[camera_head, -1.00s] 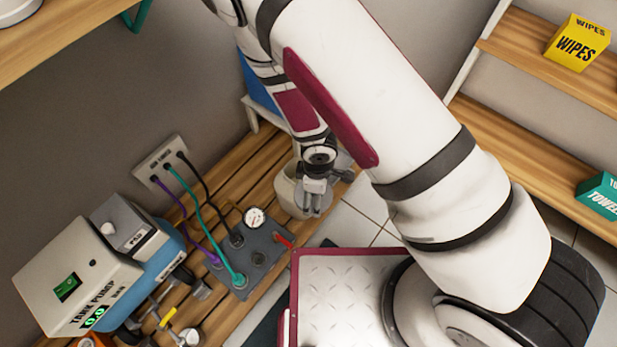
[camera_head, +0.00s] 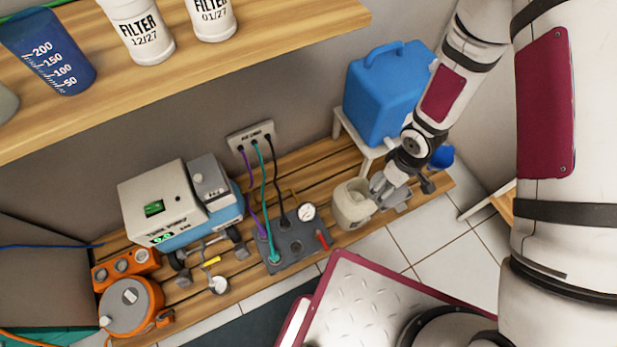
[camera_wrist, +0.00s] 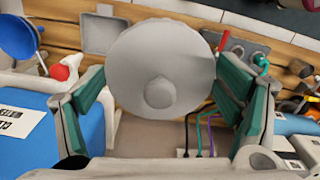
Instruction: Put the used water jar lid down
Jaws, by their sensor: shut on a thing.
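The used water jar lid is a round pale-grey disc (camera_wrist: 160,68) with a central knob, between my gripper's green-padded fingers in the wrist view. My gripper (camera_wrist: 165,105) is shut on it. In the head view my gripper (camera_head: 378,188) is at the right side of the cream jar (camera_head: 350,209), near its top. The lid is hard to make out there, and I cannot tell whether it touches the jar. In the wrist view the lid hides what is directly beneath it.
A grey flat tray (camera_wrist: 100,35) lies on the slatted wooden bench (camera_head: 432,191). A blue water tank (camera_head: 383,95) stands behind my gripper. A hose panel with a gauge (camera_head: 291,243) and a tank pump (camera_head: 165,205) are to the left. A blue cup (camera_head: 442,156) is at the right.

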